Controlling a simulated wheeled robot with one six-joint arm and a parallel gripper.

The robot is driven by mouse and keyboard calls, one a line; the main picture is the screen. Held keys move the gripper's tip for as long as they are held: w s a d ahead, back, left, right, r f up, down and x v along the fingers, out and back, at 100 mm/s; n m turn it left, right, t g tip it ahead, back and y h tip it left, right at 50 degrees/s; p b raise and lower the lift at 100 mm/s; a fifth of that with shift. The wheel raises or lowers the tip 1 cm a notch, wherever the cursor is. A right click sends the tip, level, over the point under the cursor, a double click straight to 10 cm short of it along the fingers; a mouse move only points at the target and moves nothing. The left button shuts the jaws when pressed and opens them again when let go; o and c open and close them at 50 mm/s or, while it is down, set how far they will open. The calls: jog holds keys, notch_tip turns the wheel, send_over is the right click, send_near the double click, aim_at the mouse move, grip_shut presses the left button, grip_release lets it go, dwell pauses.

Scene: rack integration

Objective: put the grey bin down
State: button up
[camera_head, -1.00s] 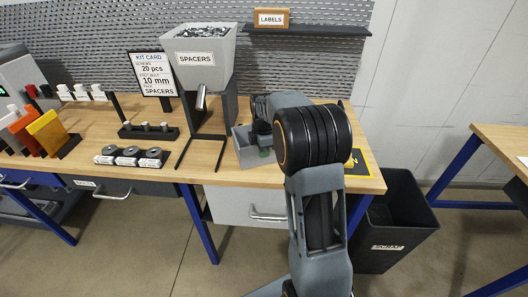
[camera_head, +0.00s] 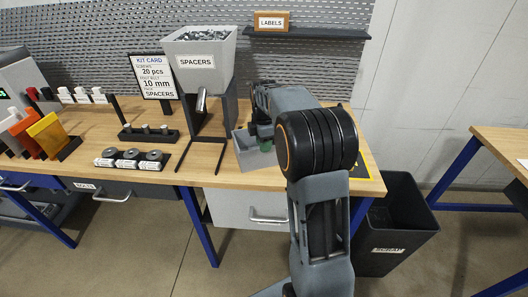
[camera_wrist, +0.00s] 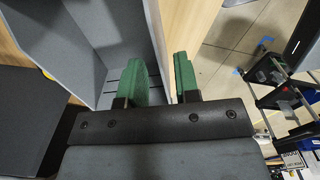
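The grey bin (camera_head: 243,157) sits on the wooden bench top, to the right of the spacer hopper's stand. In the wrist view its grey walls (camera_wrist: 118,30) fill the upper left. The gripper looks open. My arm hides the bin's right part in the head view.
A yellow-and-black mat (camera_head: 359,165) lies right of my arm. A dark waste bin (camera_head: 397,225) stands on the floor at right.

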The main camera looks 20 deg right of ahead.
notch_tip(320, 180, up, 6)
jog(key=shift+r, duration=0.25)
jog(key=s+a+r+m+t, duration=0.1)
jog(key=s+a+m+t, duration=0.1)
jog(key=s+a+m, duration=0.7)
jog(key=s+a+f+m+t, duration=0.1)
jog(key=s+f+m, duration=0.2)
jog(key=s, duration=0.3)
jog(key=s+f+m, duration=0.3)
jog(key=s+m, duration=0.1)
jog(key=s, duration=0.3)
jog(key=shift+a+m+t, duration=0.3)
jog(key=shift+a+t, duration=0.1)
